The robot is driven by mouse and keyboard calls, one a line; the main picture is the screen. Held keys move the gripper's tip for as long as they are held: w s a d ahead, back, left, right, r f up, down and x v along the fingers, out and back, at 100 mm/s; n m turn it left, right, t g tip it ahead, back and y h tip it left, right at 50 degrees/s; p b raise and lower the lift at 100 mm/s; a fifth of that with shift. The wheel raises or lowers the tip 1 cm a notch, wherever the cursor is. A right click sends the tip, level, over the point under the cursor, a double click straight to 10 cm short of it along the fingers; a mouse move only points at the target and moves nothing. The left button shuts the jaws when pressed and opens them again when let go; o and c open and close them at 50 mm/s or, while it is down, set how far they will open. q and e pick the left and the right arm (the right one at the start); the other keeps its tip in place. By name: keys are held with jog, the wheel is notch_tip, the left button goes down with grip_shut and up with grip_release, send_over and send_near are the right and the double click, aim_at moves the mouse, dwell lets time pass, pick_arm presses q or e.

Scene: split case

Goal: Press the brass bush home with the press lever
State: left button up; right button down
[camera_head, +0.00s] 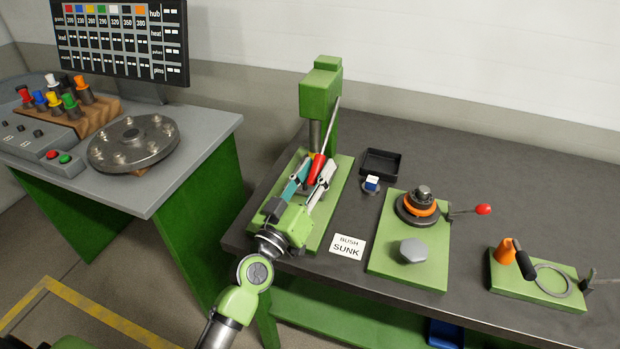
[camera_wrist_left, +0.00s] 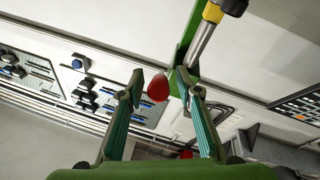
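The green press (camera_head: 320,100) stands at the left end of the dark bench. Its lever is a thin rod with a red grip (camera_head: 318,166), which slants down in front of the ram. My left gripper (camera_head: 312,177) is open, with its fingers on either side of the red grip. In the left wrist view, the red grip (camera_wrist_left: 158,88) shows between the fingertips, nearer the left one, with a clear gap on the right. I cannot make out the brass bush in the head view; the gripper covers much of the area under the ram. My right gripper is not in view.
A "BUSH SUNK" card (camera_head: 347,247) lies right of the press. A black tray (camera_head: 381,163) and a small blue-and-white item (camera_head: 371,184) lie behind it. Green fixture plates (camera_head: 385,262) stand further right. A grey table (camera_head: 205,150) with a round plate is on the left.

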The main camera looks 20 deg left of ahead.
pick_arm(q)
jog(key=v, duration=1.2)
jog(key=shift+w+f, duration=0.1)
